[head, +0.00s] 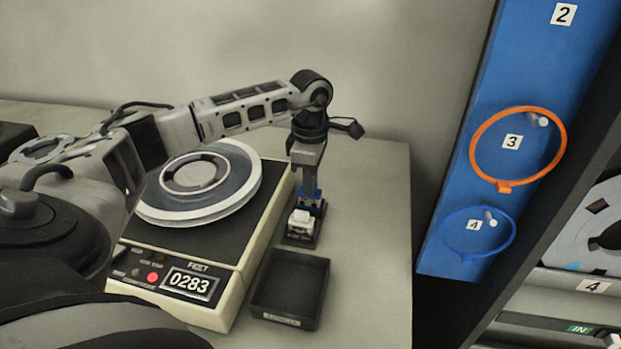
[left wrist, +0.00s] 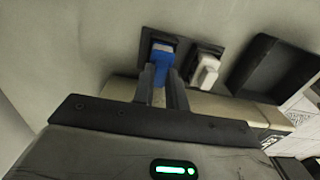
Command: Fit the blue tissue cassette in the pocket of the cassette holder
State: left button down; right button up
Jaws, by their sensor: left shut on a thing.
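The blue tissue cassette (head: 311,195) is held upright between the fingers of my left gripper (head: 308,184), which points straight down. The cassette holder (head: 317,225) is a small dark block on the table under it. A white cassette (head: 299,218) stands in the holder's nearer part. In the left wrist view the blue cassette (left wrist: 162,50) is at the fingertips (left wrist: 163,75), over or at the holder's left pocket, beside the white cassette (left wrist: 207,68). I cannot tell how deep its lower end sits. My right gripper is not in view.
A black open tray (head: 290,288) lies in front of the holder. A footage counter (head: 190,285) with a reel (head: 200,183) on top stands left of it. A blue panel with rings (head: 470,200) stands to the right. The table right of the holder is clear.

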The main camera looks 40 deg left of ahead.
pick_arm(q)
jog(key=shift+f+b, duration=0.5)
jog(key=shift+f, duration=0.35)
jog(key=c, duration=1.3)
grip_release()
jog(key=shift+c, duration=1.1)
jog(key=shift+r, duration=0.1)
